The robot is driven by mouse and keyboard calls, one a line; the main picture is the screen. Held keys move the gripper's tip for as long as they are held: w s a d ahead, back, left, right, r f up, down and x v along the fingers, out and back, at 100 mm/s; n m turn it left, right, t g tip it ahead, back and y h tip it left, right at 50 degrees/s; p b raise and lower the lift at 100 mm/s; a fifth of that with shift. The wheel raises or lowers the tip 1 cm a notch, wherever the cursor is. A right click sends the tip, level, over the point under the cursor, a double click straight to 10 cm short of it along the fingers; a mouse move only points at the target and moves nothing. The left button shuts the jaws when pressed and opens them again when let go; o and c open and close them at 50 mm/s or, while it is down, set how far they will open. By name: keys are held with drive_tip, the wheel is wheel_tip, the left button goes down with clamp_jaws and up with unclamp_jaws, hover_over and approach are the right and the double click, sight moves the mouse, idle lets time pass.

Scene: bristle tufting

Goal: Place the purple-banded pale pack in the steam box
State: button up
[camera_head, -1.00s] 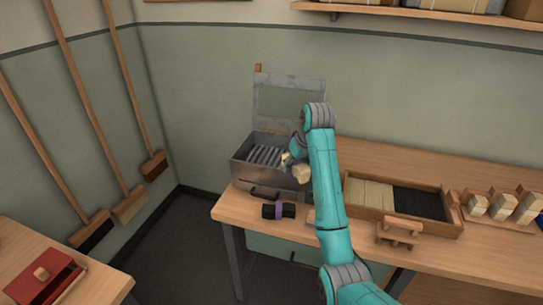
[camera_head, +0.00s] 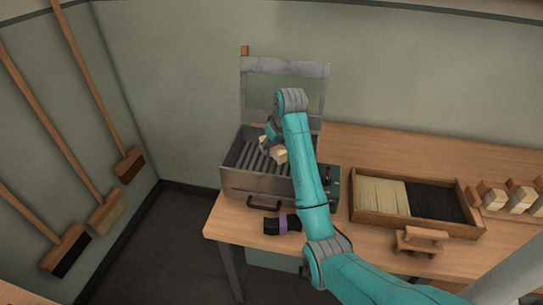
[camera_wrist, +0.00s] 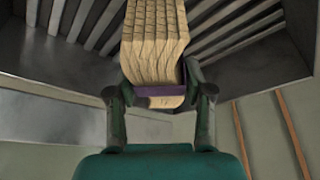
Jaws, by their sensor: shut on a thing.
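The purple-banded pale pack (camera_wrist: 155,45) is clasped between the fingers of my gripper (camera_wrist: 158,92) in the wrist view. Its purple band (camera_wrist: 160,91) shows at the fingers. In the head view the pack (camera_head: 279,152) is over the slatted inside of the steam box (camera_head: 255,183). I cannot tell whether it touches the slats. The box is grey metal with a front handle, and its lid (camera_head: 312,92) stands open behind. My gripper (camera_head: 272,138) is partly hidden by my arm.
A dark pack with a purple band (camera_head: 274,226) lies on the bench before the box. A wooden tray (camera_head: 412,229) of pale and black bristles, a small wooden stand (camera_head: 420,241) and several pale-tipped blocks (camera_head: 519,200) are to the right.

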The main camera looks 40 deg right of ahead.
drive_tip(key=shift+f, duration=2.2)
drive_tip(key=shift+f, duration=0.1)
drive_tip(key=o, duration=1.2)
